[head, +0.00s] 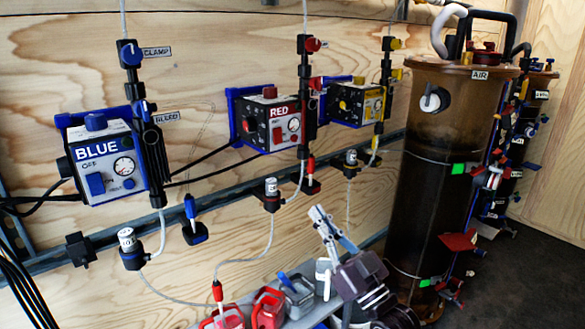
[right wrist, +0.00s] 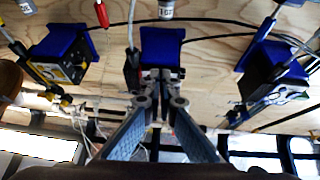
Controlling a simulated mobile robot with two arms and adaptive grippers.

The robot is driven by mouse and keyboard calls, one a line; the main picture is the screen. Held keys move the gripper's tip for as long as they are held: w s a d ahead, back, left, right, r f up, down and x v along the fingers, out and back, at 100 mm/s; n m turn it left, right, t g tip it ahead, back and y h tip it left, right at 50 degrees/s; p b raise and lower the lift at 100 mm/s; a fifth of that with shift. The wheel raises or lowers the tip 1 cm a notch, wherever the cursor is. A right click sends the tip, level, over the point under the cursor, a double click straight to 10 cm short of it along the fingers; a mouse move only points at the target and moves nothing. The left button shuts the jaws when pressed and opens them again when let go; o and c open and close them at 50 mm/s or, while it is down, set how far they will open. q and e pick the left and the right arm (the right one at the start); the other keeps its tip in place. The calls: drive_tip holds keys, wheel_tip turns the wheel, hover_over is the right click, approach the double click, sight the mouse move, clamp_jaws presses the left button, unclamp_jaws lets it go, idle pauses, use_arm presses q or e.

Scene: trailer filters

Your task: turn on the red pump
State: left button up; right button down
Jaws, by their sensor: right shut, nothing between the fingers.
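The red pump (head: 272,122) is a dark box with a red front labelled RED, mounted on the wood wall in a blue bracket. A red button sits on its top, and a dial and a small switch are on its front. In the right wrist view, upside down, the blue bracket (right wrist: 161,45) shows at the centre; the pump's front is mostly hidden behind my fingertips. My right gripper (head: 317,212) is below and right of the red pump in the head view, apart from it. Its fingers (right wrist: 160,103) are shut and empty. My left gripper is not in view.
The blue pump (head: 108,165) is on the left, the yellow pump (head: 355,103) on the right. Valves, tubes and a wall rail (head: 215,180) surround them. A tall brown cylinder (head: 450,120) stands at right. Red and grey containers (head: 268,306) stand below.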

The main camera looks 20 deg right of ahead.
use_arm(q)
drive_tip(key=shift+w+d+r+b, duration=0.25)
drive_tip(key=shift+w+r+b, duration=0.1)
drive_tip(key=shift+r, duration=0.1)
use_arm(e)
drive_tip(key=s+r+n+t+y, duration=0.1)
drive_tip(key=s+r+y, duration=0.1)
drive_tip(key=r, duration=0.5)
drive_tip(key=shift+s+a+t, duration=0.3)
drive_tip(key=shift+s+a, duration=0.05)
drive_tip(key=shift+s, duration=0.3)
drive_tip(key=shift+w+r, duration=0.1)
drive_tip(key=shift+r, duration=0.1)
approach(278, 137)
wheel_tip(278, 137, up, 4)
drive_tip(key=w, duration=0.1)
drive_tip(key=w+a, duration=0.1)
drive_tip(key=w, duration=0.2)
drive_tip(key=shift+w+a+f, duration=0.15)
drive_tip(key=shift+a+f, duration=0.05)
drive_tip(key=shift+f, duration=0.15)
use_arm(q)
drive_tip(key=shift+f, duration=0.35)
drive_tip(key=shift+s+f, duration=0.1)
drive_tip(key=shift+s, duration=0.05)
